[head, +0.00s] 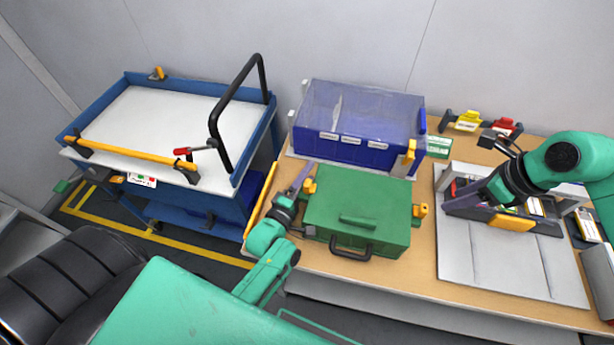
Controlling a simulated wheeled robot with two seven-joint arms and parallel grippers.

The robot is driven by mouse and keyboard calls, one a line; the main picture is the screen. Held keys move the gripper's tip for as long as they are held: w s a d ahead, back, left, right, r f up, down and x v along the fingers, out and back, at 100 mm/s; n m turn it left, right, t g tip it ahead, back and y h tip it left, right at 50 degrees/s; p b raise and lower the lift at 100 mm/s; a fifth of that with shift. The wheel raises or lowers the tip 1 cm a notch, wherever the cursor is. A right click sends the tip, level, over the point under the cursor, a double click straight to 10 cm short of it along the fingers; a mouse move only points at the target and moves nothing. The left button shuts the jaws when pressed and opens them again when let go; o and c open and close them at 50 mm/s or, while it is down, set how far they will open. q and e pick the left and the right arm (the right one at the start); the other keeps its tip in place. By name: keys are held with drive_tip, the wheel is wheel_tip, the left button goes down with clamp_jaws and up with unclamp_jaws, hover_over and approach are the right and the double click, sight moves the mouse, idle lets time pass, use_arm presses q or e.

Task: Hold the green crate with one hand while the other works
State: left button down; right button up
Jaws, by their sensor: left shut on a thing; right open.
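The green crate (340,228) stands on the wooden table with its lid closed, a black handle at its front and yellow latches at its sides. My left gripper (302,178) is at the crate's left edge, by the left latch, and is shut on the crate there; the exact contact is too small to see. My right gripper (468,196) is open, over a grey holder at the right, beside several small packets. Its fingers partly hide the holder.
A blue bin (375,154) with a clear cover stands behind the crate. A grey mat (515,265) lies at the front right. Yellow and red clamps (467,121) are at the back right. A blue cart (150,115) with a black handle stands at the left.

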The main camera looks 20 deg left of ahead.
clamp_jaws()
drive_tip(key=s+a+f+m+g+y, duration=0.1)
drive_tip(key=s+a+m+g+y, duration=0.3)
drive_tip(key=m, duration=0.6)
drive_tip(key=s+f+m+g+y, duration=0.1)
drive_tip(key=s+m+g+y, duration=0.1)
drive_tip(key=s+m+y, duration=0.6)
drive_tip(key=w+d+f+n+t, duration=0.2)
drive_tip(key=d+n+t, duration=0.3)
drive_tip(key=n, duration=0.6)
drive_tip(key=w+d+f+n+t, duration=0.2)
drive_tip(key=d+f+n+t, duration=0.2)
drive_tip(key=n, duration=0.7)
drive_tip(key=w+d+f+n+t+h, duration=0.1)
drive_tip(key=w+d+f+n+t, duration=0.2)
drive_tip(key=n, duration=0.9)
drive_tip(key=d+t, duration=0.3)
drive_tip(key=d, duration=0.1)
drive_tip(key=shift+d, duration=0.3)
drive_tip(key=shift+w, duration=0.1)
